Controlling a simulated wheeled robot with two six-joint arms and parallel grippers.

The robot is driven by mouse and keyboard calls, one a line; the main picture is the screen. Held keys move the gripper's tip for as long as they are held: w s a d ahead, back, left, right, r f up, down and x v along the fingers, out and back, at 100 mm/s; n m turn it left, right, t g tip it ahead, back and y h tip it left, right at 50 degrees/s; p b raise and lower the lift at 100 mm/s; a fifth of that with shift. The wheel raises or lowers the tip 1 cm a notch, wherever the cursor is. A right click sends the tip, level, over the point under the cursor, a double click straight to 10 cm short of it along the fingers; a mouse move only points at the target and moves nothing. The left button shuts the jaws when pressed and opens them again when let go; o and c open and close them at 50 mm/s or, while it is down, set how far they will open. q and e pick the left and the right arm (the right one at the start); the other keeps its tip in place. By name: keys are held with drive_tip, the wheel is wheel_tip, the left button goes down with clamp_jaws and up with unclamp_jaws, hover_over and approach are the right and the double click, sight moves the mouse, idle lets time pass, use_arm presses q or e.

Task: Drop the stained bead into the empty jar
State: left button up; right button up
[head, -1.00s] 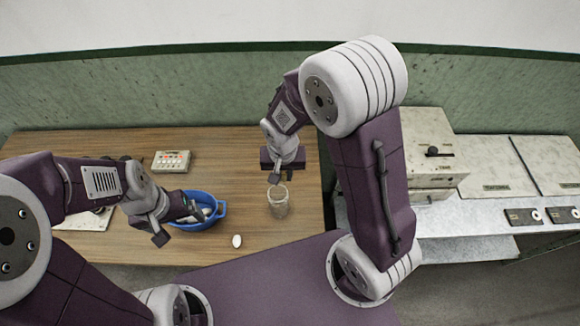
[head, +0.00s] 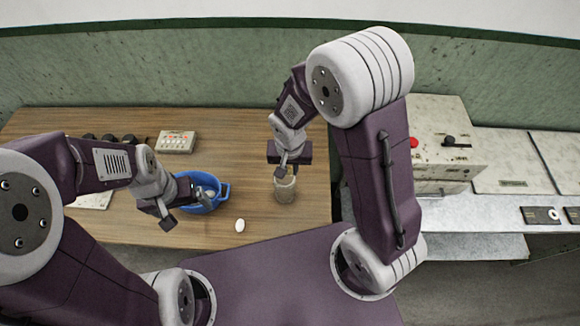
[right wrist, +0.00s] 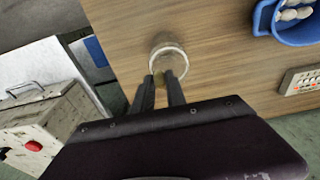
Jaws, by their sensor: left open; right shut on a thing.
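The clear glass jar (head: 285,192) stands upright on the wooden table, and its round rim also shows in the right wrist view (right wrist: 168,46). My right gripper (head: 284,173) is over the jar's mouth, fingers pointing down; in the right wrist view its fingertips (right wrist: 161,82) overlap the near rim. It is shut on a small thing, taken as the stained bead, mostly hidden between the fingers. Whether the tips are inside the rim I cannot tell. My left gripper (head: 186,208) is open and empty at the front left of the blue basin.
The blue basin (head: 224,191) holds several whitish pieces. A white oval piece (head: 240,225) lies near the table's front edge. A button box (head: 176,141) stands behind the basin. A machine with a red knob (head: 432,150) stands right of the table.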

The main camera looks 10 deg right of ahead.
sight(290, 175)
drive_tip(key=o, duration=0.8)
drive_tip(key=shift+c, duration=0.2)
wheel_tip(290, 175, up, 9)
drive_tip(key=s, duration=0.1)
drive_tip(key=shift+a, duration=0.15)
drive_tip(key=s+d+f+n+b, duration=0.2)
drive_tip(key=s+d+f+n, duration=0.1)
drive_tip(key=s+d+f, duration=0.3)
drive_tip(key=shift+s+d+y+b, duration=0.35)
drive_tip(key=shift+s+d, duration=0.1)
drive_tip(key=shift+d, duration=0.35)
